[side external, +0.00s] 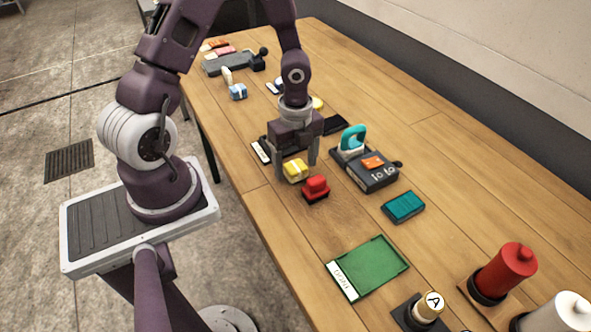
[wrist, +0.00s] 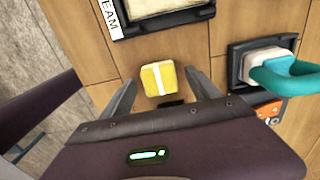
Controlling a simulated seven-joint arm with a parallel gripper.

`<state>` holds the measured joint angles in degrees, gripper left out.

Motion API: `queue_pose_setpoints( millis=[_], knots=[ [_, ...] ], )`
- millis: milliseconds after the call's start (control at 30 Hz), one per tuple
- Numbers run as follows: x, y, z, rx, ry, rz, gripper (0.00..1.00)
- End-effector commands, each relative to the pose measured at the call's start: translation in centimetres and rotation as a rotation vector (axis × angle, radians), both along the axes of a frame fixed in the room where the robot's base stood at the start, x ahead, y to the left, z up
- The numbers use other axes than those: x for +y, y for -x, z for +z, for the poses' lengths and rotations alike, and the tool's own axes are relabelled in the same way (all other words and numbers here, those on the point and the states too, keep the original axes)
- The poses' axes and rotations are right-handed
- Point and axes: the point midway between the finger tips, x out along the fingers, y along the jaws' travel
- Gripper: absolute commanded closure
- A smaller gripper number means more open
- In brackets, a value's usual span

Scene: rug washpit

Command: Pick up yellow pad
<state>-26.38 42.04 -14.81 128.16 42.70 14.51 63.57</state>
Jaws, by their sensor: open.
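The yellow pad (side external: 296,171) is a small yellow block with a white band across it. It lies on the wooden table just behind a red block with a black base (side external: 316,188). My gripper (side external: 295,172) is open and points down, with its fingers on either side of the yellow pad in the side view. In the wrist view the yellow pad (wrist: 158,79) shows between and slightly beyond the two open fingertips (wrist: 160,82). I cannot tell whether either finger touches it. The red block is not clearly visible in the wrist view.
A teal pad (side external: 403,206) and a green tray (side external: 372,268) lie nearer. A black-framed tray (wrist: 165,12) lies beyond the pad. Red and white spools stand at the near right.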

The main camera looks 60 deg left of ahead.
Motion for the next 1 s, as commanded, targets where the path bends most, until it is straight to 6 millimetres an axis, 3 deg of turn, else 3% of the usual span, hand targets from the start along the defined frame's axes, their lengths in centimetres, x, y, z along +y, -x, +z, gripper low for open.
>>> queue_pose_setpoints(
  millis=[100, 300, 667, 867, 1000],
  knots=[
    [0.0, 0.0, -1.1, 0.001, 0.000, 0.000, 0.29],
    [0.0, 0.0, -1.2, -0.001, -0.001, 0.002, 0.29],
    [0.0, 0.0, -1.2, 0.000, -0.001, 0.003, 1.00],
    [0.0, 0.0, -1.0, -0.001, -0.001, 0.004, 1.00],
    [0.1, -0.1, 0.7, -0.004, -0.001, 0.006, 1.00]
  ],
)
